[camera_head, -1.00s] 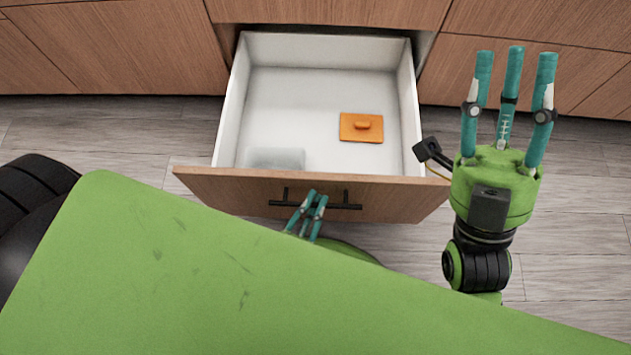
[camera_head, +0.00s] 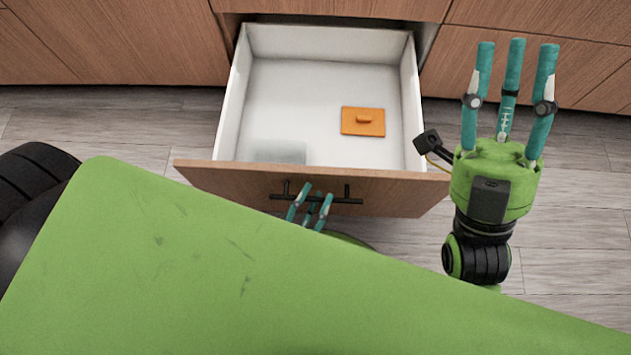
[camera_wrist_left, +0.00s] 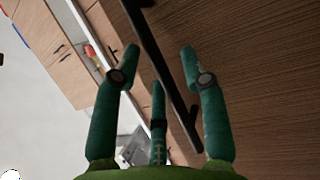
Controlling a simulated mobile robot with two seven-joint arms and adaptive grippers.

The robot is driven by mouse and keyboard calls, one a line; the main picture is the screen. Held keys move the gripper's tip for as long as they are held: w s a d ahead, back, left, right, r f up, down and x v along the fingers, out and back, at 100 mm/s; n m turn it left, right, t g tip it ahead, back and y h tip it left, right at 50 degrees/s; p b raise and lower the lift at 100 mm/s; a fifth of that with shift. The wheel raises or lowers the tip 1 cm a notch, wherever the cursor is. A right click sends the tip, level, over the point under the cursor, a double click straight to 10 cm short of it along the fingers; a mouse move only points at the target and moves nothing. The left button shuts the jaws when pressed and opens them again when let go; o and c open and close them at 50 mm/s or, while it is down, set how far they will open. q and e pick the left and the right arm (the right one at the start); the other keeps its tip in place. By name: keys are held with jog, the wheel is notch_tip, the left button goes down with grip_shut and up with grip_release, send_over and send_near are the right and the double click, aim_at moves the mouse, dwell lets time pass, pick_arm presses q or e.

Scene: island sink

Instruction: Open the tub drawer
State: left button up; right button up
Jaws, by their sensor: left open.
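The tub drawer (camera_head: 285,80) is pulled well out of the wooden cabinet, its white inside showing. Its wooden front (camera_head: 225,182) carries a black bar handle (camera_head: 345,200). My left gripper (camera_head: 312,195) is at the middle of the handle, its fingers spread and its body hidden behind my green body. In the left wrist view the handle (camera_wrist_left: 160,65) runs diagonally past the open fingers (camera_wrist_left: 160,70); I cannot tell whether they touch it. My right gripper (camera_head: 515,65) is open and empty, fingers pointing up, to the right of the drawer.
An orange lidded item (camera_head: 362,121) and a clear, pale container (camera_head: 278,152) lie in the drawer. Closed wooden cabinet fronts (camera_head: 110,40) flank it. Grey plank floor (camera_head: 580,190) is clear at the right.

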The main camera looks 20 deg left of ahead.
pick_arm(q)
jog(key=v, duration=1.1)
jog(key=shift+s, duration=0.25)
jog(key=shift+f, duration=0.1)
